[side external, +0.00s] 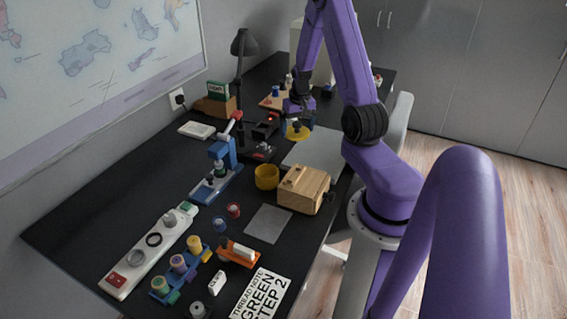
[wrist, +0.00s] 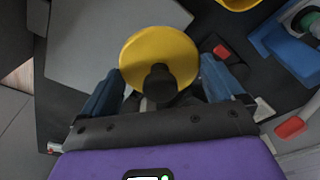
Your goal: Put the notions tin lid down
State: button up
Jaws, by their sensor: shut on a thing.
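The yellow round lid (side external: 297,134) with a black knob is below my gripper (side external: 299,108), near the far left corner of the grey mat. In the wrist view the lid (wrist: 150,45) and its knob (wrist: 160,84) lie between the blue fingers of my gripper (wrist: 162,82), which is shut on the knob. Whether the lid touches the desk is hard to tell. The open yellow tin (side external: 266,177) stands on the black desk, nearer the side camera; its rim just shows at the top of the wrist view (wrist: 238,3).
A wooden box (side external: 303,189) stands right beside the tin. A blue press-like tool (side external: 219,170) is to its left, and a black lamp (side external: 243,95) stands farther back. The grey mat (side external: 313,150) is bare. Spools and a power strip (side external: 150,255) crowd the near end.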

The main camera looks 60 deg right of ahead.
jog(key=w+a+f+n, duration=0.25)
jog(key=a+n, duration=0.35)
jog(key=a, duration=0.9)
jog(key=n+y, duration=0.2)
jog(key=n, duration=0.5)
send_over(267, 222)
jog(key=f, duration=0.1)
jog(key=shift+s+f, duration=0.2)
jog(key=shift+f, duration=3.85)
jog(key=shift+d+f, duration=0.1)
jog(key=shift+f, duration=0.3)
jog(key=o, duration=0.8)
jog(key=shift+c, duration=0.2)
